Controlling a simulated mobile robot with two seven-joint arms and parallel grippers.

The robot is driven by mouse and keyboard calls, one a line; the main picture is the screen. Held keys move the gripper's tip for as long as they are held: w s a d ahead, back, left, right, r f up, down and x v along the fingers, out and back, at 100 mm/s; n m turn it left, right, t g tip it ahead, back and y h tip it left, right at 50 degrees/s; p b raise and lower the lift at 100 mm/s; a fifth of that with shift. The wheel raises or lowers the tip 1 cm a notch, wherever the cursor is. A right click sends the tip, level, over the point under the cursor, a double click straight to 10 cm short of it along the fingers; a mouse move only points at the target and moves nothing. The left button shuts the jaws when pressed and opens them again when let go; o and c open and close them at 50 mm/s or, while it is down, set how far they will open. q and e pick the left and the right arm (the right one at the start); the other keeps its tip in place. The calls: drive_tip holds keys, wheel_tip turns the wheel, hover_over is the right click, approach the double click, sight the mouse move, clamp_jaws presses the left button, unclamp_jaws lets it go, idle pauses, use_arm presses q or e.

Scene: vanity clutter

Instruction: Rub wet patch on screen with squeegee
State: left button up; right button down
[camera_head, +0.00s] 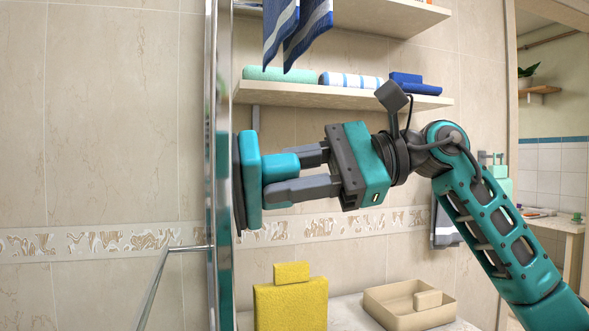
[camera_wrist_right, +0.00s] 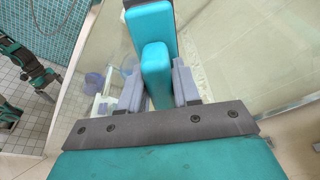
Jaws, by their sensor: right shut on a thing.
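The screen (camera_head: 222,120) is a glass panel seen almost edge-on in the head view. My right gripper (camera_head: 284,172) is shut on the short teal handle of the squeegee (camera_head: 251,180), a teal block with a dark pad. The pad is upright, facing the screen, and appears to touch it; a small gap cannot be ruled out. In the right wrist view, the fingers (camera_wrist_right: 158,88) stand either side of the handle, with the squeegee's teal back (camera_wrist_right: 150,25) beyond. I cannot make out the wet patch.
A yellow bottle-like item (camera_head: 291,302) and a beige tray (camera_head: 408,303) stand below my right arm. Shelves with towels (camera_head: 280,75) are above, and a striped towel (camera_head: 297,30) hangs there. A metal bar (camera_head: 165,275) meets the screen at lower left.

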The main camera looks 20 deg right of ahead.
drive_tip(key=shift+w+a+f, duration=0.1)
drive_tip(key=shift+w, duration=0.25)
drive_tip(key=shift+w+p, duration=0.45)
drive_tip(key=shift+w, duration=0.15)
drive_tip(key=shift+w+p, duration=0.6)
drive_tip(key=shift+w, duration=0.65)
drive_tip(key=w+p, duration=0.2)
drive_tip(key=w, duration=0.1)
drive_tip(key=shift+w, duration=0.25)
drive_tip(key=w+f+v, duration=0.1)
drive_tip(key=v, duration=0.5)
